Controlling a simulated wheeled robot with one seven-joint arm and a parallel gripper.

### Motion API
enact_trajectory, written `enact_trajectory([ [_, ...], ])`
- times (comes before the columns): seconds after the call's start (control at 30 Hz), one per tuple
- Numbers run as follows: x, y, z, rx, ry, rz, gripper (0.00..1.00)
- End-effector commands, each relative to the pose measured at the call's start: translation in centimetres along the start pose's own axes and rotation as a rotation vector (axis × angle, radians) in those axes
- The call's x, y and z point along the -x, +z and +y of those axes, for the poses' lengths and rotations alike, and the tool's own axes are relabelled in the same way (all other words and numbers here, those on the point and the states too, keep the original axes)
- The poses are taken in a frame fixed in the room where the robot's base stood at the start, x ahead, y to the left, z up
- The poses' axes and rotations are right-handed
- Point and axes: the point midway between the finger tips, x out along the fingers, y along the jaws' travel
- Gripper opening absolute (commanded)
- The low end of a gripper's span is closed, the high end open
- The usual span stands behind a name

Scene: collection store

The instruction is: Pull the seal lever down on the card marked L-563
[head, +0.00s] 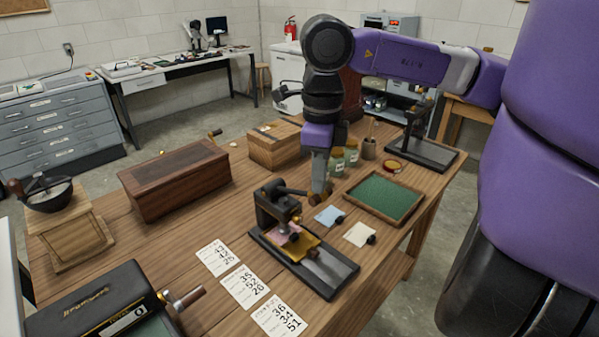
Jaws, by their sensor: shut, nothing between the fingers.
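A black seal press (268,213) stands on the wooden table, with its dark lever (291,190) extending right from the top. A pink card (286,237) lies under the press head, on the brass-coloured plate of its base. No L-563 marking can be read on it at this size. My gripper (319,195) points down just right of the lever's end. It is shut and empty. I cannot tell whether it touches the lever. A blue card (328,216) and a cream card (358,235) lie to the right of the press, each beside a small dark object.
A green-lined tray (417,203) lies right of my gripper, with jars (337,162) behind it. Wooden boxes (180,178) stand behind and left. Number sheets (245,287) lie in front of the press. Another black stand (432,152) is at the back right.

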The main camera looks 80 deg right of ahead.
Motion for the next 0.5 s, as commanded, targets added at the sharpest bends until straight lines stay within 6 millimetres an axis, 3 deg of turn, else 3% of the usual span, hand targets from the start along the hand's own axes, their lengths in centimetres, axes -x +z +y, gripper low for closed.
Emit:
enact_trajectory([
  [0.5,-2.3,-0.5,0.3,-0.001,0.000,-0.001,0.00],
])
